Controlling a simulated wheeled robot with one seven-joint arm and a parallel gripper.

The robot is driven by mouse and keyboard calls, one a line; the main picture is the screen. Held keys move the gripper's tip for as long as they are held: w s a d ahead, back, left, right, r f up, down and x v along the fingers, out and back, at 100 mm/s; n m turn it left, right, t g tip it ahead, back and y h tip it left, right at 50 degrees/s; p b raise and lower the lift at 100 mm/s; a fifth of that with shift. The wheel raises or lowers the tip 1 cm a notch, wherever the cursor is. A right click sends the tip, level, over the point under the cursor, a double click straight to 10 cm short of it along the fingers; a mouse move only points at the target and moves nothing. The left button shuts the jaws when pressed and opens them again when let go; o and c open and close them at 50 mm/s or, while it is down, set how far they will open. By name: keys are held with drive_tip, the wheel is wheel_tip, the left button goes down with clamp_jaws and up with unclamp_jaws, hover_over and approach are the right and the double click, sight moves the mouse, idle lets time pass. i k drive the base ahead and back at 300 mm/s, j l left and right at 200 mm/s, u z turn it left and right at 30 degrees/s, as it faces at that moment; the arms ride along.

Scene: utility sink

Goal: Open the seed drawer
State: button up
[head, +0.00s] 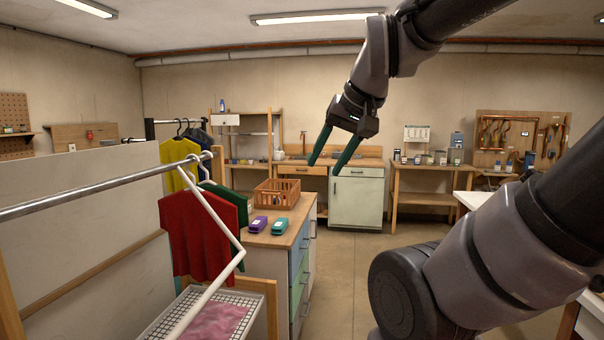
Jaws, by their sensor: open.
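My gripper (324,168) hangs in the air at the upper middle of the head view, its two green fingers spread apart and pointing down, with nothing between them. Several drawers show, and I cannot tell which is the seed drawer. A cabinet has a blue drawer front (299,258) above a green one (300,285), both with handles on the right-facing side. The back bench has a wooden drawer front (302,171) beside a pale cabinet door (357,200). A shelf at the back left holds a small white drawer front (225,120). All look shut.
An orange basket (276,193), a purple stapler-like item (258,224) and a teal one (280,227) sit on the coloured cabinet's top (300,215). A metal rail (100,189) and hanging clothes stand left. Floor (350,255) right of the cabinet is clear.

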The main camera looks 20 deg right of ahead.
sight(304, 167)
drive_tip(key=i+l+z, duration=0.35)
drive_tip(key=i+z, duration=0.15)
drive_tip(key=i, duration=0.15)
drive_tip(key=i+l+z, duration=0.3)
drive_tip(key=i, duration=0.4)
drive_tip(key=i+z, duration=0.25)
drive_tip(key=i, duration=1.85)
drive_tip(key=i+u, duration=0.1)
drive_tip(key=i, duration=1.3)
drive_tip(key=i+l+u, duration=0.1)
drive_tip(key=i, duration=1.25)
drive_tip(key=i+j+u, duration=0.1)
drive_tip(key=i+u, duration=0.3)
drive_tip(key=i+l+u, duration=0.1)
drive_tip(key=i+u, duration=0.3)
drive_tip(key=i, duration=0.2)
drive_tip(key=i+l+u, duration=0.35)
drive_tip(key=i, duration=0.15)
drive_tip(key=i+j+u, duration=0.15)
drive_tip(key=i+u, duration=0.3)
drive_tip(key=i, duration=0.4)
